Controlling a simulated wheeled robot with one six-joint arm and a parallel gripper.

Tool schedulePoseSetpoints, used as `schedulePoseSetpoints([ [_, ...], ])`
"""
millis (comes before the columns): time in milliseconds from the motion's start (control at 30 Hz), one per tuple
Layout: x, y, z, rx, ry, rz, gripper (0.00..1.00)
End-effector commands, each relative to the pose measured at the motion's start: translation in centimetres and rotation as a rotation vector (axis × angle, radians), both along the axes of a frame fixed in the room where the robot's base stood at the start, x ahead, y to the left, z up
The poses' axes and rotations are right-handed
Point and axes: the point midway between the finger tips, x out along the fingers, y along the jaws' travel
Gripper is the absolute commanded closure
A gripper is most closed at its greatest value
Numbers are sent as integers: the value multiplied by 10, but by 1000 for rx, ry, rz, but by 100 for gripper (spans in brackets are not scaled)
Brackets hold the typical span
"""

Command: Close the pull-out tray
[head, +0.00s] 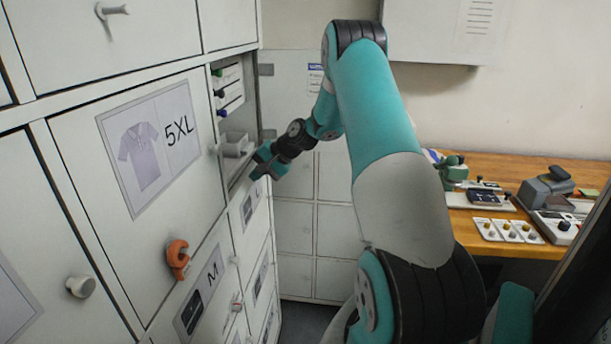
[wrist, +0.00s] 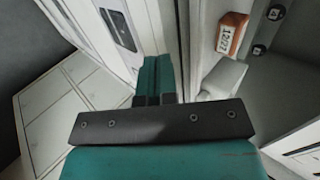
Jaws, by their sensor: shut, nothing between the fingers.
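An open compartment (head: 226,115) in the locker wall holds a small light-grey block-like part (head: 236,144) low inside it. This may be the pull-out tray or something on it; I cannot tell how far the tray stands out. My gripper (head: 258,168) is just right of the compartment's lower front edge, with its fingers shut and empty. In the wrist view the shut fingers (wrist: 155,80) point past the compartment's edge. A light-grey part (wrist: 225,77) and an orange tag (wrist: 231,34) marked with digits are right of them. Contact with the tray cannot be told.
A large door marked 5XL (head: 150,145) and a drawer marked M (head: 203,291) are left of my gripper. An orange handle (head: 177,259) sticks out of the locker front. A wooden counter (head: 565,172) with several devices stands at the right.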

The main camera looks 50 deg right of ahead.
Motion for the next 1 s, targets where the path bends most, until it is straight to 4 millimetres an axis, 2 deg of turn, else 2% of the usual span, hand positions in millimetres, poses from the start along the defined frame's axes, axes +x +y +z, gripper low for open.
schedulePoseSetpoints([
  [133,-15,-7,1,2,1,8,100],
  [400,-55,-31,42,-3,-3,6,100],
  [533,-68,-38,57,-2,-2,8,100],
  [700,-76,-41,67,0,0,10,100],
  [900,-77,-42,68,0,0,11,100],
  [1000,-75,-34,69,-9,4,23,100],
])
